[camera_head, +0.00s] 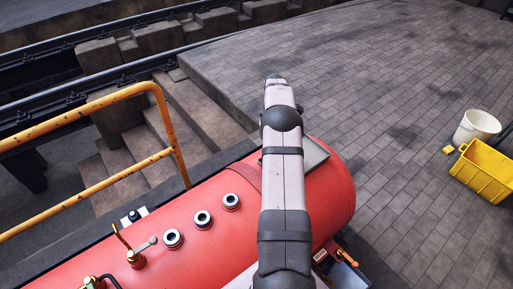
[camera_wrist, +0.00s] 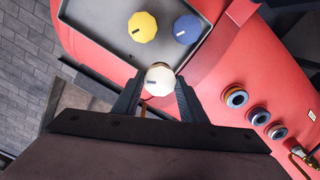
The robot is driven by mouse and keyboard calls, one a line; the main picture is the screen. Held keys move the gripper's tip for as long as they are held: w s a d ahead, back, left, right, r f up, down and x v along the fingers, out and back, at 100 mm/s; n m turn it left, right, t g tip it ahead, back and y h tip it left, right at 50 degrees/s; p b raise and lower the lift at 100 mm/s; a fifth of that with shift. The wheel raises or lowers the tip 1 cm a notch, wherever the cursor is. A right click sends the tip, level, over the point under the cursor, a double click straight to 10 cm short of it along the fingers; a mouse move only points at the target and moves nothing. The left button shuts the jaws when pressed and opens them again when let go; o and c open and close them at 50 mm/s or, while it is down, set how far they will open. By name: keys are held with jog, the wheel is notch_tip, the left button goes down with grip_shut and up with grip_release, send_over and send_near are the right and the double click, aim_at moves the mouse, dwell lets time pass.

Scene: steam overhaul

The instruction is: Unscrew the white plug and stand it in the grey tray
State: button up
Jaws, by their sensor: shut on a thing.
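The white plug (camera_wrist: 160,78) is between the fingertips of my gripper (camera_wrist: 158,92), which is shut on it. In the wrist view the plug overlaps the near edge of the grey tray (camera_wrist: 98,46); its underside and its height above the tray are hidden. A yellow plug (camera_wrist: 142,27) and a blue plug (camera_wrist: 187,29) stand in the tray, farther off than the white one. In the head view my arm hides my gripper and the plugs, and only part of the tray (camera_head: 316,152) shows.
The tray sits on the red boiler (camera_head: 329,184). Three open round sockets (camera_head: 202,219) line its top, apart from the tray. A valve handle (camera_head: 136,252) stands beyond them at the left. A yellow railing (camera_head: 160,105) rises at left; a white bucket (camera_head: 477,126) and yellow crate (camera_head: 484,170) stand on paving.

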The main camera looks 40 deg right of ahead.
jog(key=shift+s+d, duration=0.1)
jog(key=shift+d, duration=0.15)
jog(key=shift+f, duration=0.1)
jog(key=shift+f+b, duration=1.75)
jog(key=shift+f, duration=0.7)
jog(key=shift+f, duration=0.35)
jog(key=o, duration=1.4)
jog(key=shift+c, duration=0.2)
jog(key=shift+c, duration=0.9)
jog(key=shift+r, duration=0.1)
